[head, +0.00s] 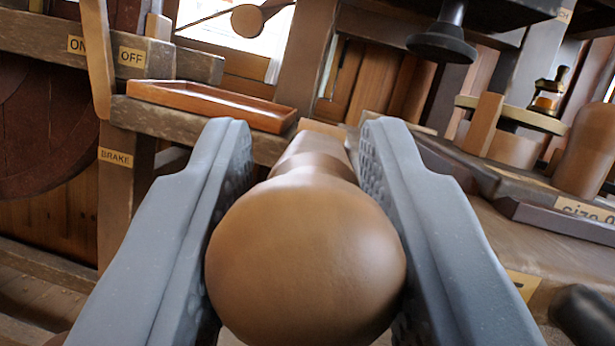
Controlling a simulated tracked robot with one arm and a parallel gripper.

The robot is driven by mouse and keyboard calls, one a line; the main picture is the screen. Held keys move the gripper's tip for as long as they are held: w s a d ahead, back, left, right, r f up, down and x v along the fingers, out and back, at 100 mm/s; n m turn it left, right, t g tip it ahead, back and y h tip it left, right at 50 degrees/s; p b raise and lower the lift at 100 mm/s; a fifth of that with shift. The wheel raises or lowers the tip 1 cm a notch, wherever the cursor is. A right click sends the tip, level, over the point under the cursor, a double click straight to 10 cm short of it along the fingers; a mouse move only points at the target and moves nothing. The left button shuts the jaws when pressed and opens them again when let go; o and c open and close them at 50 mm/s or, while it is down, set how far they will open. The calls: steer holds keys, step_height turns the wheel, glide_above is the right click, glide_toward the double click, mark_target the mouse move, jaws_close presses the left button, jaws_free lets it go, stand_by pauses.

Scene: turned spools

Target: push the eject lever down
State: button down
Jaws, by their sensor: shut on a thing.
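My gripper (305,150) fills the lower middle of the head view. Its two grey fingers are shut on a brown lever with a round knob end (305,260). The knob faces the camera, and its shaft runs away between the fingertips. No label on this lever shows, so I cannot tell for sure that it is the eject lever. The far end of the shaft is hidden behind the knob.
A shallow red-brown tray (215,104) sits on a beam beyond the left finger. An upright post has a BRAKE label (115,158); ON and OFF labels are at upper left. A wooden cylinder (587,150) stands far right.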

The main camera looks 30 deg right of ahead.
steer(key=c, duration=1.1)
jaws_free()
steer(key=shift+d+f, duration=0.1)
steer(key=shift+f, duration=0.1)
steer(key=v, duration=1.3)
steer(key=shift+s+f, duration=0.15)
steer(key=shift+s, duration=0.15)
